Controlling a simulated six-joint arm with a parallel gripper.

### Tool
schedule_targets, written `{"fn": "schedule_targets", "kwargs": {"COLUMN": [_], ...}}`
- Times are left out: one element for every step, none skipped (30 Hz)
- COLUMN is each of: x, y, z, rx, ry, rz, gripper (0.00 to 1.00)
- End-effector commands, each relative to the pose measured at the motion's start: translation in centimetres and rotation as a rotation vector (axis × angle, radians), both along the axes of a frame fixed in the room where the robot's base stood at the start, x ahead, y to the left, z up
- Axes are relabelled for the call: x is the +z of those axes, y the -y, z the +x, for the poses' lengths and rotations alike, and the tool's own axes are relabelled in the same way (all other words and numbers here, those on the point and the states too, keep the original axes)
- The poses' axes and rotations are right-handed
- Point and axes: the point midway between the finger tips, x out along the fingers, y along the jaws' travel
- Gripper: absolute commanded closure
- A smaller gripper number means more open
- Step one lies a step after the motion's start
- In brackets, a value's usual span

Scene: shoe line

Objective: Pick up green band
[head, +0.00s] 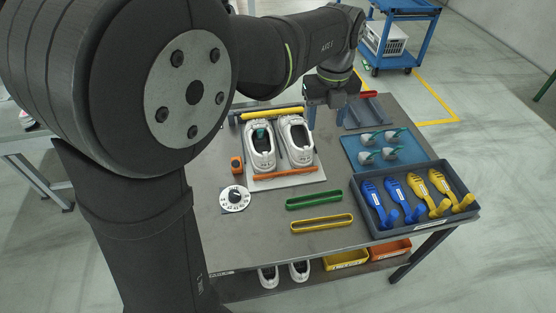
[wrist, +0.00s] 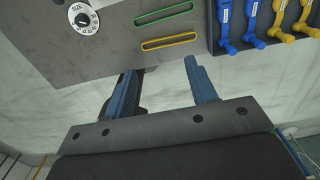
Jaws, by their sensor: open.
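The green band (head: 314,200) lies flat on the grey table as a long thin loop, just behind the yellow band (head: 322,224). In the wrist view the green band (wrist: 164,14) shows near the top edge, beyond the yellow band (wrist: 168,42). My gripper (wrist: 160,80) is open and empty, with its two blue fingers apart. In that picture the fingers point toward the bands but do not touch them. In the head view my gripper (head: 328,105) is above the back of the table near the shoes, and its fingers are hard to make out.
White shoes (head: 297,142) stand on a board, with an orange bar in front. A round dial (head: 235,198) lies left of the bands. A grey tray (head: 455,222) with blue and yellow tools and a blue mat (head: 412,160) are on the right. Table around the bands is clear.

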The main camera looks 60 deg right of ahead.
Motion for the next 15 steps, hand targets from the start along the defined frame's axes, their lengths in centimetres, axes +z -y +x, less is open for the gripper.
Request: {"fn": "schedule_targets", "kwargs": {"x": [0.0,0.0,-0.1,-0.2,-0.3,-0.6,-0.9,-1.4,-2.0,-2.5,-3.2,-4.0,-4.7,-5.3,-6.1], "y": [0.0,0.0,0.0,0.0,0.0,0.0,0.0,0.0,0.0,0.0,-0.1,-0.1,-0.1,-0.2,-0.2], "z": [0.0,0.0,0.0,0.0,0.0,0.1,0.1,0.1,0.2,0.2,0.2,0.3,0.3,0.4,0.5], "rx": [0.0,0.0,0.004,0.012,0.026,0.054,0.084,0.122,0.184,0.238,0.299,0.385,0.452,0.52,0.612], "ry": [0.0,0.0,0.0,-0.001,-0.002,-0.006,-0.008,-0.011,-0.017,-0.022,-0.029,-0.037,-0.045,-0.051,-0.061], "rz": [0.0,0.0,0.0,0.0,-0.001,-0.001,-0.002,-0.004,-0.006,-0.009,-0.011,-0.013,-0.015,-0.016,-0.018], "gripper": [0.48,0.48,0.48,0.48,0.48,0.48,0.48,0.48,0.48,0.48,0.48,0.48,0.48,0.48,0.48]}}
